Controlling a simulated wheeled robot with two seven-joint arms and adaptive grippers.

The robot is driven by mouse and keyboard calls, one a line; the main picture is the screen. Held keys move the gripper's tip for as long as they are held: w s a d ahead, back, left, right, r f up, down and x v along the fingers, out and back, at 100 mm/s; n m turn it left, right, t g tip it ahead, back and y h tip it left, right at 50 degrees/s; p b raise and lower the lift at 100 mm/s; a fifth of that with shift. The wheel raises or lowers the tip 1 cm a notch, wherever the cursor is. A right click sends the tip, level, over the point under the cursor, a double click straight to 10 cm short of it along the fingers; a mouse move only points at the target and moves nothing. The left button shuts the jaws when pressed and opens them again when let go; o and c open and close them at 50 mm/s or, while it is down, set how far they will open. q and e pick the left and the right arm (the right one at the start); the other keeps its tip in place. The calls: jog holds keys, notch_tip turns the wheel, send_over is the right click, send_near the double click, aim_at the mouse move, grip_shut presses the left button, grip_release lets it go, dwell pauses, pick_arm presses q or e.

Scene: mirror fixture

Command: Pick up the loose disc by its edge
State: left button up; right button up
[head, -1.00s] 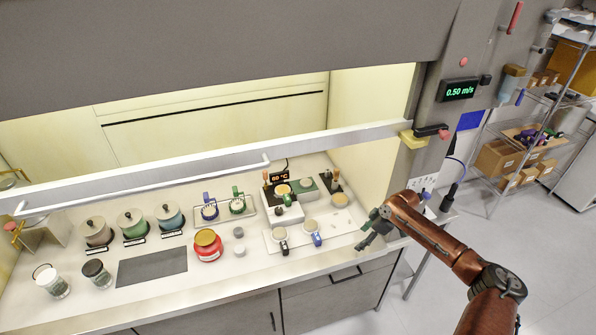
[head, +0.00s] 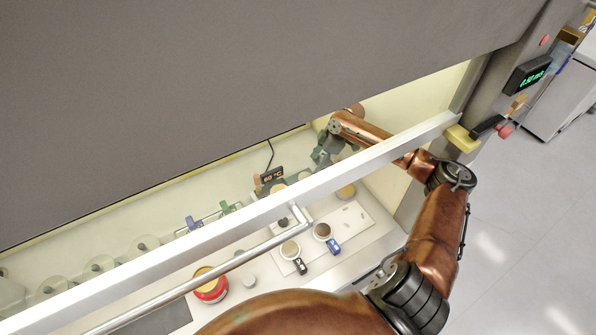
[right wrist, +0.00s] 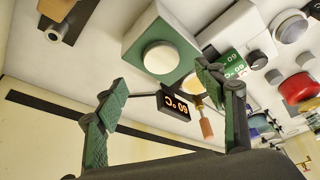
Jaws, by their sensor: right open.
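A pale round disc (right wrist: 161,57) lies flat on a green pad (right wrist: 184,36) on top of a white block in the right wrist view. I cannot tell whether it is the loose one. My right gripper (head: 325,152) is inside the hood behind the sash rail. Its green-padded fingers (right wrist: 160,100) are open and empty, and the disc on the pad shows beyond them, apart from both. My left gripper is not in view.
The sash rail (head: 240,215) crosses in front of my right arm. A 60 °C display (right wrist: 174,104) stands near the fingers.

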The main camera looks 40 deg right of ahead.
jog(key=shift+a+f, duration=0.25)
jog(key=shift+f, duration=0.25)
jog(key=shift+a+f, duration=0.2)
jog(key=shift+f, duration=0.3)
jog(key=shift+w+a+f+p, duration=0.1)
jog(key=shift+w+f+p, duration=0.1)
jog(key=shift+f+p, duration=0.15)
jog(key=p+x, duration=0.1)
jog(key=x, duration=0.2)
jog(key=shift+w+a+f, duration=0.1)
jog(key=shift+w+f, duration=0.1)
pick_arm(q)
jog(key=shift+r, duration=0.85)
pick_arm(e)
jog(key=shift+a+f, duration=0.1)
jog(key=shift+f, duration=0.25)
jog(key=shift+c, duration=0.4)
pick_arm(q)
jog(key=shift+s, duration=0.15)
pick_arm(e)
jog(key=c, duration=1.2)
